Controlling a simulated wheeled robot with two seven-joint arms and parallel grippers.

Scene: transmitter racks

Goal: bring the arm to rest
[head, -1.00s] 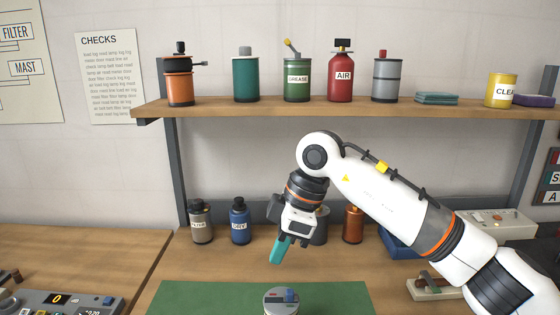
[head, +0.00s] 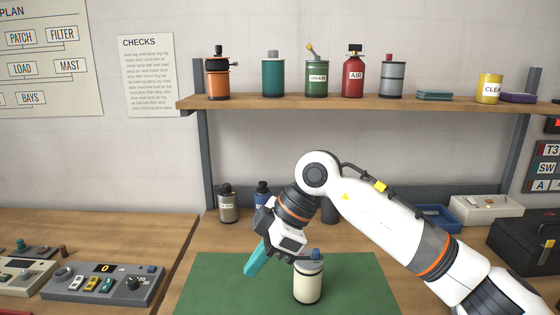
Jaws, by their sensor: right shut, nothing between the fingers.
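My right arm comes in from the right in the head view. Its gripper (head: 256,258) is over the green mat (head: 215,280), with teal fingers pointing down and to the left. The fingers are together and hold nothing. A cream canister (head: 308,285) with a grey top and a blue part on it stands upright on the mat, just right of the fingers. Part of its top lies close to the gripper body; I cannot tell whether they touch. My left gripper is not in view.
A shelf (head: 440,104) above holds several cans and bottles. Small bottles (head: 228,204) stand at the back of the bench, partly behind my arm. A blue tray (head: 437,214), a white box (head: 486,209) and a black case (head: 520,243) are at right. A control panel (head: 105,284) is at left.

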